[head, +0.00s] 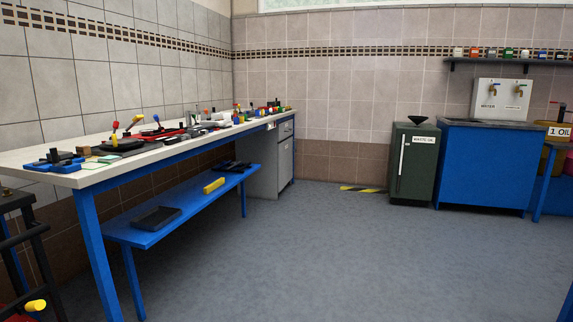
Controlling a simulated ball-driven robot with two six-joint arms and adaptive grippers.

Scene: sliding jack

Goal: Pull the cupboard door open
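A grey cupboard (270,165) stands under the far end of the long workbench, near the back corner. Its narrow front, with a drawer (286,130) above a door (285,162), faces right and is seen at a steep angle. The door looks shut; its handle is too small to make out clearly. Neither of my grippers is in view.
The workbench (78,180), with tools on top and a blue lower shelf (128,232), runs along the left wall. A dark green waste-oil cabinet (413,165) and a blue sink unit (482,170) stand at the back right. The grey floor (330,250) between is clear.

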